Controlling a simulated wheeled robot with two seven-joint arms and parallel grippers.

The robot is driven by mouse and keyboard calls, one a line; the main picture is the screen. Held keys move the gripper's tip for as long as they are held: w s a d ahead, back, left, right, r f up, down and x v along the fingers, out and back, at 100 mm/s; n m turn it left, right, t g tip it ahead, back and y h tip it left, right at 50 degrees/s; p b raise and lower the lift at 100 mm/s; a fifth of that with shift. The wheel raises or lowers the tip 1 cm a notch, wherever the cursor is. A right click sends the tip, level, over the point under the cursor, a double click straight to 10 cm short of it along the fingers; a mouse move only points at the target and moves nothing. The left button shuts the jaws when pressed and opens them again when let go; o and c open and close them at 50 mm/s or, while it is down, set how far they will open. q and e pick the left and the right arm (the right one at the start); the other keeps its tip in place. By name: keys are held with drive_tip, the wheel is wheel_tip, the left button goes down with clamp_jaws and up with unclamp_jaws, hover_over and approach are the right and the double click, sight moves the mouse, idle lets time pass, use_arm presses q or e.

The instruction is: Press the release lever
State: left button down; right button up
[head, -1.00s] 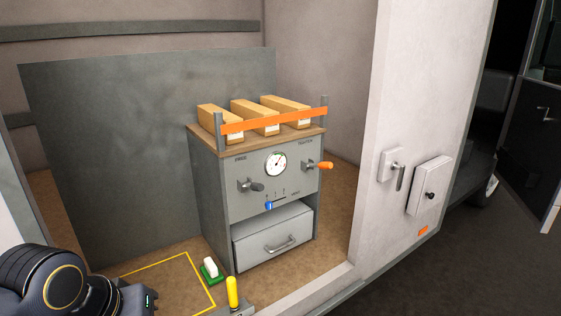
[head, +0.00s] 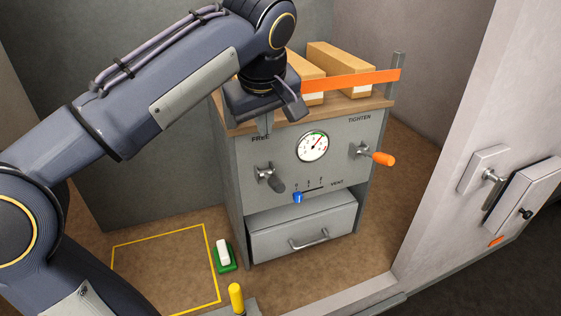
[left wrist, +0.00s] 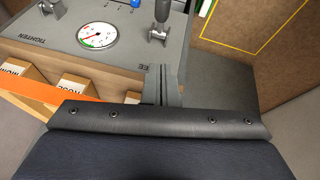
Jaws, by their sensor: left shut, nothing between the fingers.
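A lever with a dark grey grip (head: 270,177) sits on the cabinet's front panel below the word FREE; its grip points down and right. It also shows at the top of the left wrist view (left wrist: 159,22). My left gripper (head: 265,123) is shut and empty, fingers pointing down, at the panel's upper left edge above this lever and apart from it. Its fingers (left wrist: 164,82) partly cover the FREE label in the wrist view. A second lever, with an orange grip (head: 382,158), sits below TIGHTEN. My right gripper is not in view.
A round gauge (head: 313,146) and blue vent slider (head: 298,197) are between the levers. An orange strap (head: 362,78) crosses boxes (head: 340,68) on top. Below is a drawer (head: 300,227). A yellow-handled post (head: 236,297) and a white block on green (head: 223,252) stand in front.

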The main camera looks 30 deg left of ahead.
use_arm(q)
hover_over(273, 177)
drive_tip(key=a, duration=0.1)
drive_tip(key=f, duration=0.9)
drive_tip(key=shift+s+a+f, duration=0.1)
drive_tip(key=shift+s+f, duration=0.2)
drive_tip(key=shift+s, duration=0.1)
drive_tip(key=shift+s+d+f, duration=0.1)
drive_tip(key=shift+d+f, duration=0.2)
drive_tip(key=shift+f, duration=0.2)
drive_tip(key=shift+s+d+f, duration=0.1)
drive_tip(key=shift+d+f, duration=0.2)
drive_tip(key=shift+f, duration=0.2)
drive_tip(key=shift+d+f, duration=0.3)
drive_tip(key=shift+f, duration=0.35)
